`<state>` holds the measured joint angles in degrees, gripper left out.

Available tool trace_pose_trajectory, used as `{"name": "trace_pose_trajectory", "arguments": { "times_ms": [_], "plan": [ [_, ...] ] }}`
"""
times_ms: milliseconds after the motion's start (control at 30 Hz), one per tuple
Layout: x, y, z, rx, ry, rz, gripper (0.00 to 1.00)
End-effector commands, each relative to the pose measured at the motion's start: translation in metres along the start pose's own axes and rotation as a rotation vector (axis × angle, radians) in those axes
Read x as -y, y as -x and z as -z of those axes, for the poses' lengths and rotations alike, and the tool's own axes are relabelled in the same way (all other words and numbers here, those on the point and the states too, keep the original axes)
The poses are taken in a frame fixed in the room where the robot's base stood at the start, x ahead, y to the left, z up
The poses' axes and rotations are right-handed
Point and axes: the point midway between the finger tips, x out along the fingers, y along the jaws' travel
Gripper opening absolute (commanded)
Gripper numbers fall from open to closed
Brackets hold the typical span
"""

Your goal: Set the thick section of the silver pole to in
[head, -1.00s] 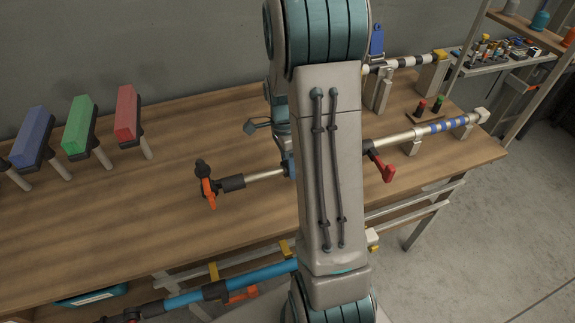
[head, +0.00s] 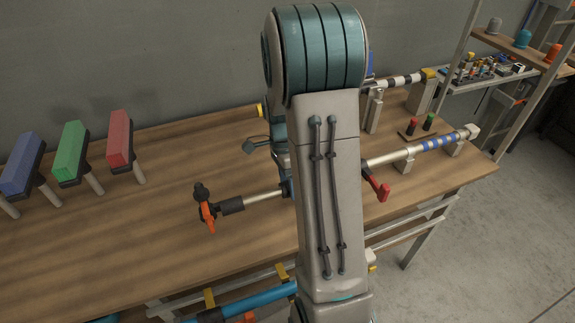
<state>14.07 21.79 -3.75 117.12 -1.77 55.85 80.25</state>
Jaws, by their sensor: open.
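The silver pole (head: 264,195) lies across the wooden bench on low supports. Its left end has a black grip (head: 231,206) and an orange clamp-like piece (head: 208,216). The thicker right section (head: 409,151) carries blue bands, and a red lever (head: 377,187) sits at its left end. My arm hides the pole's middle. My gripper (head: 287,186) shows only in part beside my arm, at the pole's thin section just right of the black grip. It is open; whether its fingers touch the pole is hidden.
Blue, green and red blocks on stands (head: 120,140) are at the left. A black-and-white banded pole (head: 400,81) is at the back right. A blue pole (head: 258,301) lies below the bench's front edge. The bench's left front is clear.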

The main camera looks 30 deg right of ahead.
Motion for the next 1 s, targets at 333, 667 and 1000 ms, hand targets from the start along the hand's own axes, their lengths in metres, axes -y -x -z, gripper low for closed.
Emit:
{"name": "trace_pose_trajectory", "arguments": {
  "times_ms": [333,667,1000],
  "plan": [
    [0.001,0.072,0.001,0.0,-0.002,0.007,0.6],
    [0.0,0.125,0.002,0.0,-0.003,0.003,0.6],
    [-0.001,0.132,0.002,0.0,-0.003,0.001,0.6]
  ]
}}
